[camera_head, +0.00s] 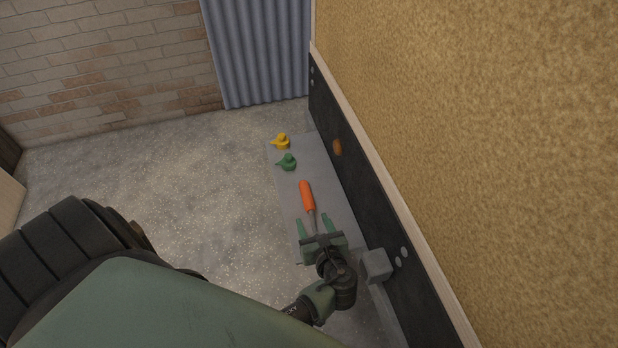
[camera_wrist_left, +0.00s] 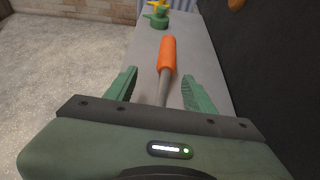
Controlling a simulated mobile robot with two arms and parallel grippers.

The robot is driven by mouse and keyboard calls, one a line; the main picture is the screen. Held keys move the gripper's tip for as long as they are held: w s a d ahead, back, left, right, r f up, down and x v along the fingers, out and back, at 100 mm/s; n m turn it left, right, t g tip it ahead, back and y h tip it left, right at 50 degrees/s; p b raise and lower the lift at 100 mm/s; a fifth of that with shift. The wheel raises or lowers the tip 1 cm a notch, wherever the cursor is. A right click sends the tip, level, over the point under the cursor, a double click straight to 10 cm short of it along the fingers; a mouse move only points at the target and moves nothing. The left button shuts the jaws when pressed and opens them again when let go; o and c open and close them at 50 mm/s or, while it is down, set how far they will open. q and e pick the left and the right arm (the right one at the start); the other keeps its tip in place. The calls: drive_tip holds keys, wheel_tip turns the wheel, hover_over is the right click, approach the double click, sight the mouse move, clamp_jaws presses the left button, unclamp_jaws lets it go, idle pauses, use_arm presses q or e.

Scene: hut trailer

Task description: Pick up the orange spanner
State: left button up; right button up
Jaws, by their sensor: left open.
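The orange spanner (camera_head: 306,195) lies on a narrow grey ledge (camera_head: 342,208) beside the dark wall base. Its orange handle points away from me and its grey shaft points toward my left gripper. My left gripper (camera_head: 313,219) is open, with one green finger on each side of the grey shaft. In the left wrist view the spanner (camera_wrist_left: 167,58) runs between the two fingertips (camera_wrist_left: 160,79), its handle beyond them. I cannot tell whether the fingers touch it. The shaft's near end is hidden by the gripper body. My right gripper is not in view.
The dark wall base (camera_head: 360,185) with a grey block (camera_head: 377,265) bounds the right side. Open concrete floor (camera_head: 190,180) lies to the left.

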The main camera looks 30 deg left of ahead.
sight(311, 208)
use_arm(q)
drive_tip(key=shift+w+m+t, duration=0.3)
drive_tip(key=shift+w+m, duration=0.1)
drive_tip(key=x, duration=0.7)
drive_tip(key=shift+w, duration=0.3)
clamp_jaws()
